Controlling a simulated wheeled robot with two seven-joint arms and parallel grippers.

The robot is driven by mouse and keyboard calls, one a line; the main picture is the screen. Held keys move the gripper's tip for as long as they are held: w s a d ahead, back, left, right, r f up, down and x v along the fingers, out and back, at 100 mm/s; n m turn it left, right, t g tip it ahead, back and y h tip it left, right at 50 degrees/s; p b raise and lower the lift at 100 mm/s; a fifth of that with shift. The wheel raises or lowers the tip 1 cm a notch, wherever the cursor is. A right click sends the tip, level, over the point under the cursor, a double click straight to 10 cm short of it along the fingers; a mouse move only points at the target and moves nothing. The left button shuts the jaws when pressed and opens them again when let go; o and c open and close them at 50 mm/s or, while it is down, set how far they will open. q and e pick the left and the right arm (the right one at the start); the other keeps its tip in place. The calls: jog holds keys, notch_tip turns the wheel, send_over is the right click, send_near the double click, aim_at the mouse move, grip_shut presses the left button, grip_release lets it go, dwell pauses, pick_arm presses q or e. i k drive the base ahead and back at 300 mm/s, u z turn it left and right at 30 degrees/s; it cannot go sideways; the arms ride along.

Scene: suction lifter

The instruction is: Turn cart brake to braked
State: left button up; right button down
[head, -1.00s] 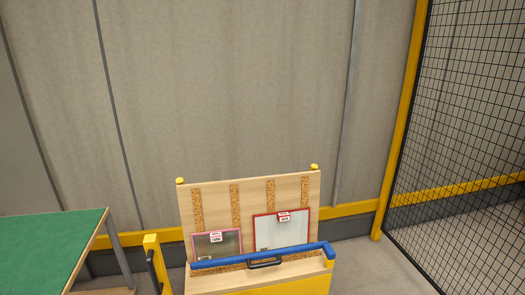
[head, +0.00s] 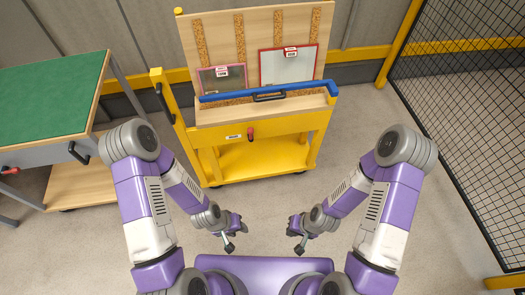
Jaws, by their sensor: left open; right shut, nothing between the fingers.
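The yellow cart (head: 262,157) stands in front of me, with a wooden back board and a blue bar (head: 262,91) across its front. A small red-handled lever (head: 250,133) sits on the cart's front panel beside a white label (head: 233,137); I cannot read the label or tell the lever's setting. My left gripper (head: 229,245) is open and empty, low over the floor in front of the cart. My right gripper (head: 299,246) is shut and empty, to its right. Both are well apart from the cart.
Two framed panels, one pink-edged (head: 222,78) and one red-edged (head: 288,65), lean on the cart's board. A green-topped table (head: 45,95) with a red-handled lever (head: 10,170) stands at left. A mesh fence (head: 470,110) is at right. Floor between me and cart is clear.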

aim_at(250, 130)
jog(key=k, duration=0.65)
jog(key=u, duration=0.6)
jog(key=i, duration=1.3)
jog(key=z, duration=0.25)
